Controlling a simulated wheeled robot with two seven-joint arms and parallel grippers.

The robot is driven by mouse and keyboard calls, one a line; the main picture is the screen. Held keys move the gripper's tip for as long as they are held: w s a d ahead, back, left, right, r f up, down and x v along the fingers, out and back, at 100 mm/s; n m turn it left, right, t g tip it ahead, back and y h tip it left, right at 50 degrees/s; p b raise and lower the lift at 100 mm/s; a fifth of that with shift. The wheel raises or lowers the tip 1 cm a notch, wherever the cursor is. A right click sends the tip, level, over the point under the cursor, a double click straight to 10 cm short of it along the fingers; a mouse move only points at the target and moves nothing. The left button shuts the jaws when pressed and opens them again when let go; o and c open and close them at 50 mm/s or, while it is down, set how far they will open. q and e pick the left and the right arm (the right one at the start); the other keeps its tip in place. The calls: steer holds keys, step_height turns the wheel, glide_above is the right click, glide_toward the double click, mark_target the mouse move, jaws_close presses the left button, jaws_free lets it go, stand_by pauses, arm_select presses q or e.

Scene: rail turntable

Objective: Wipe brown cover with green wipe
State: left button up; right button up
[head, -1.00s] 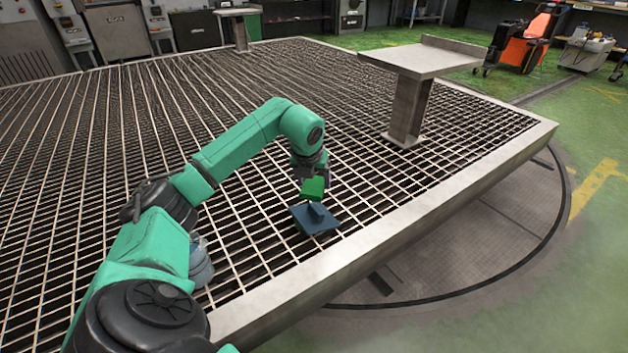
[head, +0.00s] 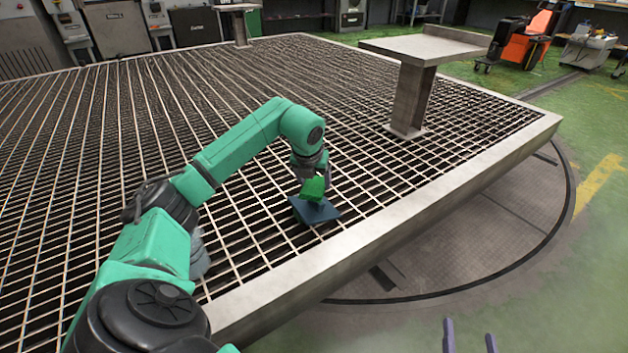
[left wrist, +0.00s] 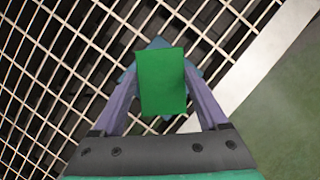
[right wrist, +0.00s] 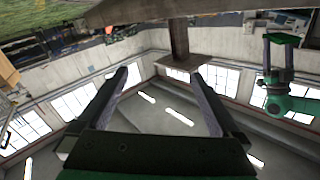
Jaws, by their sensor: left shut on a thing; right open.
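My left gripper (head: 314,172) is shut on a green wipe (head: 313,188), a flat green block shape. The wipe also shows in the left wrist view (left wrist: 162,82), between the purple fingers. A dark blue, plate-like cover (head: 309,213) is directly under the wipe at the grating; no brown cover shows. In the left wrist view the cover (left wrist: 156,43) is mostly hidden behind the wipe. I cannot tell whether wipe and cover touch. My right gripper (head: 470,339) is open and empty, low at the right; its fingers also show in the right wrist view (right wrist: 158,77).
The grating (head: 110,190) spreads left and back, bordered by a pale metal edge (head: 400,230). A metal pedestal table (head: 415,50) stands behind to the right. Green floor (head: 590,260) lies beyond the edge. An orange machine (head: 535,38) is far back.

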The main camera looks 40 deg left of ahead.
mark_target(313, 186)
arm_select(q)
steer(key=shift+f+b, duration=0.4)
steer(key=shift+f, duration=0.05)
arm_select(e)
steer(key=w+r+t, duration=0.3)
steer(key=r, duration=0.7)
steer(key=shift+w+d+r, duration=0.15)
steer(key=shift+w+d, duration=0.2)
steer(key=shift+d, duration=0.1)
arm_select(q)
steer(key=shift+f, duration=0.15)
arm_select(e)
steer(key=shift+f+y, duration=0.3)
steer(key=shift+f, duration=0.05)
arm_select(q)
steer(key=shift+f+b, duration=0.45)
steer(key=shift+f, duration=0.6)
arm_select(e)
steer(key=shift+f, duration=0.4)
